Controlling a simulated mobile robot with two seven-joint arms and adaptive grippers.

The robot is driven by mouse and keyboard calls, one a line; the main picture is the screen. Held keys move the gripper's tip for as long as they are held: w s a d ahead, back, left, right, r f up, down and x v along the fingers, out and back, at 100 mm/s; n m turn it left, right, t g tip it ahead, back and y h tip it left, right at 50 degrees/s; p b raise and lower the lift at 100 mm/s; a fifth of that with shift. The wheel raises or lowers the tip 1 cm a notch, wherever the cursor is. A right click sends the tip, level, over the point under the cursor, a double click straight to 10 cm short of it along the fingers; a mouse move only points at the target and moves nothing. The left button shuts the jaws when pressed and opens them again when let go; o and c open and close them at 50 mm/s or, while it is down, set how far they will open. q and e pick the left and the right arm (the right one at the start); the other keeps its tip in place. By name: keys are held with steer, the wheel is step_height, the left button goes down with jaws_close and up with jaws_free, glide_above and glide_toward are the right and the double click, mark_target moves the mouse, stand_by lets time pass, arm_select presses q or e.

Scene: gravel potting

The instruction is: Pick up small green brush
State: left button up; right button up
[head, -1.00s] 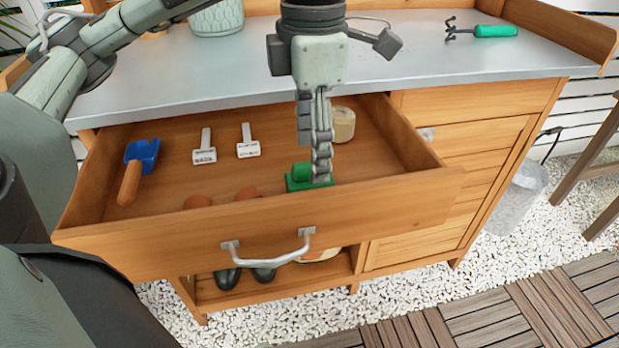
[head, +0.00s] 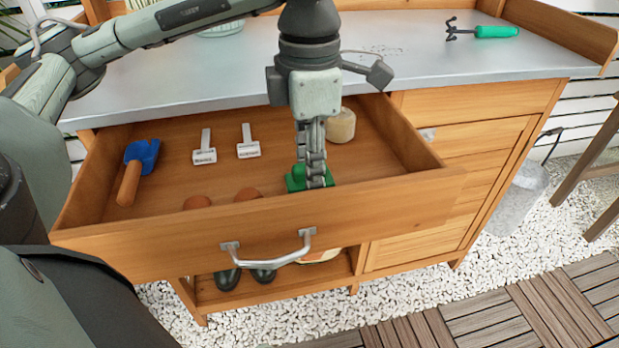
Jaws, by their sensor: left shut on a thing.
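The small green brush (head: 295,181) lies in the open wooden drawer (head: 140,243), near the drawer's front wall. My left gripper (head: 316,180) points down into the drawer from above and is shut on the brush. Its fingers hide the brush's right part, and the drawer front hides some of its lower edge. I cannot tell whether the brush is clear of the drawer floor. My right gripper is not in view.
A green hand fork (head: 493,31) lies on the metal worktop (head: 430,55).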

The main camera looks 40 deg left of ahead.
arm_select(q)
steer(key=shift+r, duration=0.45)
steer(key=r, duration=0.3)
steer(key=shift+s+a+r, duration=0.15)
steer(key=shift+s+r, duration=0.1)
steer(key=shift+r, duration=0.1)
steer(key=shift+s+a+r+p, duration=0.25)
steer(key=shift+s+a+r, duration=0.65)
steer(key=shift+s, duration=0.8)
steer(key=shift+s+a+r+p, duration=0.3)
steer(key=shift+s+a+r, duration=0.3)
steer(key=shift+s+r, duration=0.9)
steer(key=shift+s+a+r+p, duration=0.25)
steer(key=shift+s+a+r, duration=0.55)
steer(key=shift+s, duration=1.1)
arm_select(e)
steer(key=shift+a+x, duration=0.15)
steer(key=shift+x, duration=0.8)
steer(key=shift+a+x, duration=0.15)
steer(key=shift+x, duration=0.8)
